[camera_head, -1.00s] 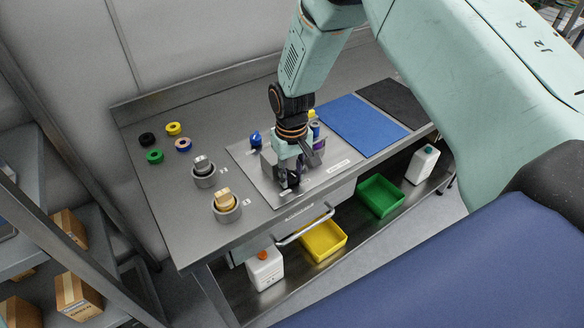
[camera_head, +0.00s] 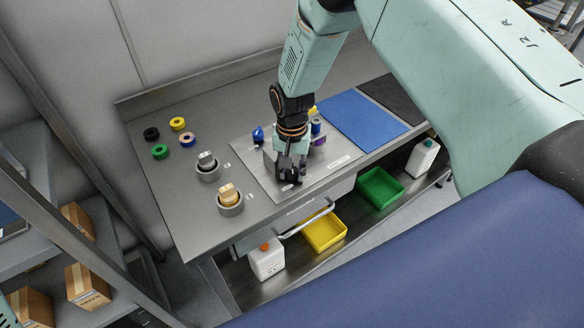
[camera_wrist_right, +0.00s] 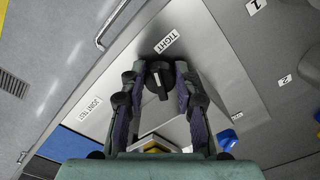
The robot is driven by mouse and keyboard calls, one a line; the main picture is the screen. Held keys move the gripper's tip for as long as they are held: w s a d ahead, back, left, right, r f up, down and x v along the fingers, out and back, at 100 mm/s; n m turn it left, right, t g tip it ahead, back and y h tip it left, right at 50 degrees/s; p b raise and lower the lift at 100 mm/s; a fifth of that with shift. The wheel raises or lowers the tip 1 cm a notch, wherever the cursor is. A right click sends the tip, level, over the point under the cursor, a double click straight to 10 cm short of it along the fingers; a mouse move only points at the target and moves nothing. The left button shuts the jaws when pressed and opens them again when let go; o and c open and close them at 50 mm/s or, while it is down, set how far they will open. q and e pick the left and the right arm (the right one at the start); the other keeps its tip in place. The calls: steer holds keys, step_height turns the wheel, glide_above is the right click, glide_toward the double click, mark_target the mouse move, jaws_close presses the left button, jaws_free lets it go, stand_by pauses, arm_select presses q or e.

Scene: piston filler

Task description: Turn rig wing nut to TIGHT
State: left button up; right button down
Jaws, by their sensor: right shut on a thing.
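The rig wing nut (camera_wrist_right: 159,80) is a dark knob with a short bar, seen between the fingers in the right wrist view. A white label reading TIGHT (camera_wrist_right: 165,42) lies just beyond it, and the bar points roughly away from the label. My right gripper (camera_wrist_right: 158,72) is shut on the wing nut, with a finger on each side. In the head view my right gripper (camera_head: 290,177) reaches down at the front of the metal rig plate (camera_head: 250,172), and hides the wing nut there. My left gripper is not in view.
A JOINT TEST label (camera_wrist_right: 90,108) marks the plate. Two round holders (camera_head: 207,170) (camera_head: 230,205) with fittings and several coloured rings (camera_head: 178,124) stand left. A blue mat (camera_head: 362,128) lies right. A drawer handle (camera_head: 305,222) sticks out below.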

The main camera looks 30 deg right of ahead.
steer(key=shift+w+r, duration=0.25)
steer(key=shift+w, duration=0.15)
steer(key=c, duration=1.4)
jaws_free()
steer(key=shift+o, duration=0.6)
steer(key=shift+s+d, duration=0.1)
steer(key=shift+s, duration=0.1)
steer(key=shift+s+f, duration=0.15)
steer(key=shift+f, duration=0.05)
